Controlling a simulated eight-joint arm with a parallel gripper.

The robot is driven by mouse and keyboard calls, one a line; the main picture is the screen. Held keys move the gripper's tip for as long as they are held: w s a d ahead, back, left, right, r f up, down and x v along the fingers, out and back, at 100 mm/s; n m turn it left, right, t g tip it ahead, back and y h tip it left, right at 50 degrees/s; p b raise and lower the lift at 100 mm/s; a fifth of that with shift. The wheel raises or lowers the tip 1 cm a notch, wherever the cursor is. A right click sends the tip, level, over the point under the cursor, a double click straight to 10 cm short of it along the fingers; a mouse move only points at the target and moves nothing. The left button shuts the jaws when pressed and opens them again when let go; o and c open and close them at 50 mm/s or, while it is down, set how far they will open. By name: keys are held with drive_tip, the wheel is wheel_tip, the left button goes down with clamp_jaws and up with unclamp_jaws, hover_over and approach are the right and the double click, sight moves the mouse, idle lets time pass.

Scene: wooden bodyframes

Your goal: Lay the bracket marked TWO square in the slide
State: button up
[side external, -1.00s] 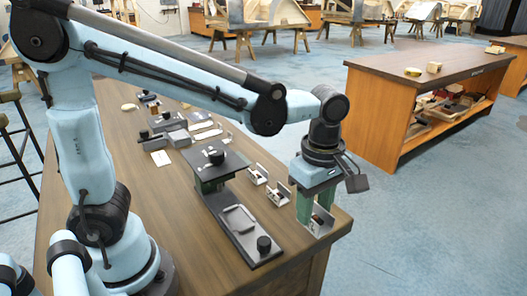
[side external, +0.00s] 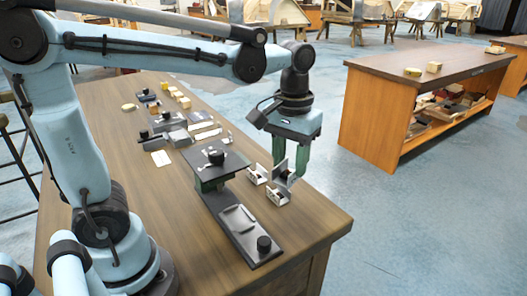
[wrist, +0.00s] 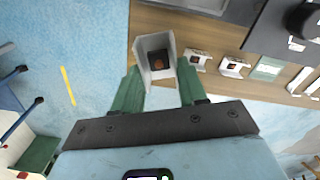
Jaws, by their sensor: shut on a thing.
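My gripper (side external: 288,170) is shut on a small pale L-shaped bracket (side external: 286,179) with a dark block on it, apparently raised off the bench. In the wrist view the held bracket (wrist: 157,60) sits between the green fingertips, its dark block bearing an orange mark too small to read. Two similar brackets, one farther back (side external: 257,175) and one nearer (side external: 278,196), stand on the bench beside it. I cannot tell which is marked TWO. The slide (side external: 245,227), a long dark plate with a recess and a black knob, lies left of my gripper.
Grey blocks (side external: 178,137), pale strips and small parts lie farther back on the wooden bench (side external: 120,115). The bench's front right corner is clear.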

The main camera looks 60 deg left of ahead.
drive_tip(key=s+d+f+n, duration=0.1)
drive_tip(key=s+d+n, duration=0.2)
drive_tip(key=s+n, duration=1)
approach(237, 217)
drive_tip(key=shift+n, duration=0.4)
drive_tip(key=shift+f, duration=1.95)
drive_tip(key=shift+f, duration=0.4)
drive_tip(key=shift+f, duration=0.2)
